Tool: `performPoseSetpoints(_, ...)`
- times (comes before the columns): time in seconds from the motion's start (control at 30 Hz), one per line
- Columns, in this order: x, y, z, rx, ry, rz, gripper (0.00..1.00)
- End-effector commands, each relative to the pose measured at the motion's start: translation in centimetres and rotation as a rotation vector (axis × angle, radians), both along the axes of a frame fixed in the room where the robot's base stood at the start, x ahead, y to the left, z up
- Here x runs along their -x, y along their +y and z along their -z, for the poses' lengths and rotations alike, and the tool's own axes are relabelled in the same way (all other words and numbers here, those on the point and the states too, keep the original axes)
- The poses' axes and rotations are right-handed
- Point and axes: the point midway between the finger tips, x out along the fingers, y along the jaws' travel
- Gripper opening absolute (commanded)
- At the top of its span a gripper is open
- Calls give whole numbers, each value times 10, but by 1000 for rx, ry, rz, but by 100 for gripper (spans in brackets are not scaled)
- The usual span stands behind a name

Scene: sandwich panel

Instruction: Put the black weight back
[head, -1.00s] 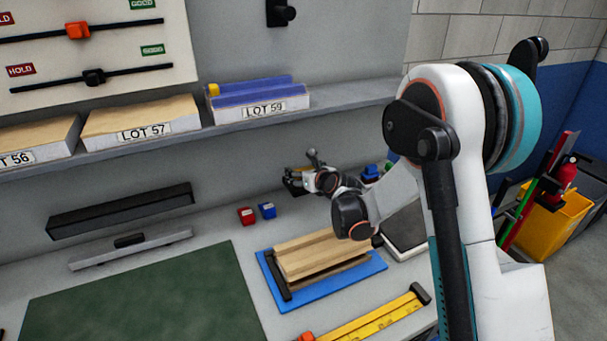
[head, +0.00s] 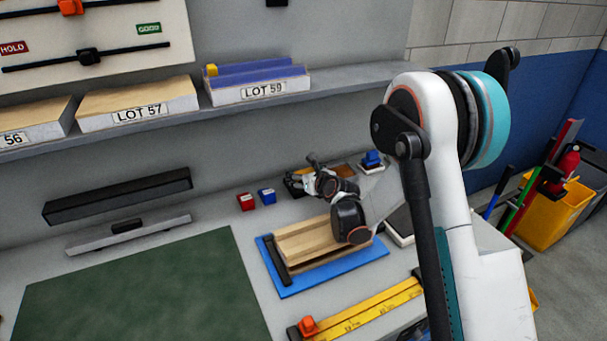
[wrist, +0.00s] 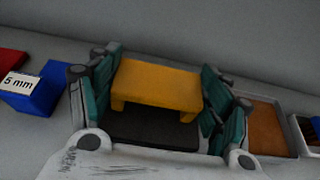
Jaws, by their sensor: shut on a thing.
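The black weight (wrist: 150,130) has a yellow bridge-shaped handle (wrist: 158,85). In the wrist view it sits between the teal fingers of my gripper (wrist: 158,98), which is shut on the handle. The black body lies below the handle, partly hidden by the gripper. In the head view my gripper (head: 300,182) is over the back of the bench, right of the small blue block. Only a little of the weight shows there. I cannot tell whether its underside touches the bench.
A red block (head: 245,202) and blue block (head: 267,196) stand left of my gripper. A brown-floored tray (wrist: 252,125) lies to its right. Wooden pieces (head: 305,240) on a blue board (head: 325,276) lie in front. The shelf (head: 330,95) runs above.

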Motion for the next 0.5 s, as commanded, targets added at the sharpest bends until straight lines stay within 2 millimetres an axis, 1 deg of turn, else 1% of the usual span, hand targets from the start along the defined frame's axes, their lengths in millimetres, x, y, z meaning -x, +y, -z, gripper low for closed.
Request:
performPoseSetpoints(0.03, 0, 0, 2, 0, 0, 0, 74)
performPoseSetpoints(0.07, 0, 0, 2, 0, 0, 0, 80)
performPoseSetpoints(0.1, 0, 0, 1, 0, 0, 0, 89)
performPoseSetpoints(0.13, 0, 0, 1, 0, 0, 0, 91)
performPoseSetpoints(0.5, 0, 0, 1, 0, 0, 0, 91)
